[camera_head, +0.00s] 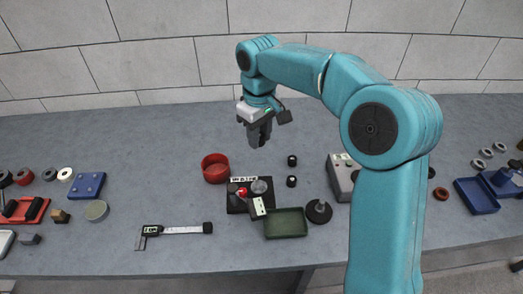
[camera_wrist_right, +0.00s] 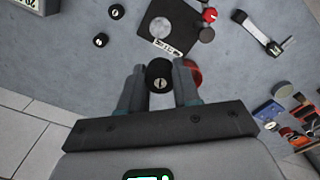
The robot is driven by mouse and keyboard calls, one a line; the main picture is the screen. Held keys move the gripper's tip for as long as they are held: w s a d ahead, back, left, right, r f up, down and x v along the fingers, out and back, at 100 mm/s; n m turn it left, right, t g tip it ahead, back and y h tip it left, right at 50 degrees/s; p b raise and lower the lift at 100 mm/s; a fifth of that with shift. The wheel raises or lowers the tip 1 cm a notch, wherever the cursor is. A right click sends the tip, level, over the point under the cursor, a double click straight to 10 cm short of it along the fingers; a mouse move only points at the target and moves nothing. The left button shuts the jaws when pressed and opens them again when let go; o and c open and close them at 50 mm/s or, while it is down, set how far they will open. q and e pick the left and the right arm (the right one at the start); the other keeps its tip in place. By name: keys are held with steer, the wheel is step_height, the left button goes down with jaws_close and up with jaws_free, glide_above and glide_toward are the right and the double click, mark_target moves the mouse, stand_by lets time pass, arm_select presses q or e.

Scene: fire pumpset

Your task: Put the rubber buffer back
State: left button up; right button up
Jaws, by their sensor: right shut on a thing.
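My right gripper (camera_head: 258,136) is raised above the bench, behind the red bowl and the black fixture. In the wrist view its fingers (camera_wrist_right: 159,90) are shut on a small black round rubber buffer (camera_wrist_right: 159,74) with a pale mark in its centre. In the head view the held buffer cannot be made out between the dark fingers. Two similar black buffers (camera_head: 292,160) (camera_head: 291,181) stand apart on the bench; they also show in the wrist view (camera_wrist_right: 100,40) (camera_wrist_right: 116,11). My left gripper is not in view.
A red bowl (camera_head: 215,174) stands left of a black labelled fixture plate (camera_head: 236,208). A green tray (camera_head: 286,223), a black disc (camera_head: 319,212) and a grey box (camera_head: 341,176) are nearby. A caliper (camera_head: 180,230) lies in front. The rear bench is clear.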

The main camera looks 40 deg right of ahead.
steer(key=r, duration=0.2)
steer(key=d+r, duration=0.1)
steer(key=shift+w, duration=0.35)
steer(key=w+d, duration=0.1)
steer(key=d, duration=0.4)
steer(key=m+b, duration=0.2)
steer(key=m, duration=0.3)
glide_above(313, 167)
step_height(313, 167, down, 8)
step_height(313, 167, down, 12)
steer(key=shift+r, duration=0.15)
step_height(313, 167, down, 5)
steer(key=shift+d+r, duration=0.1)
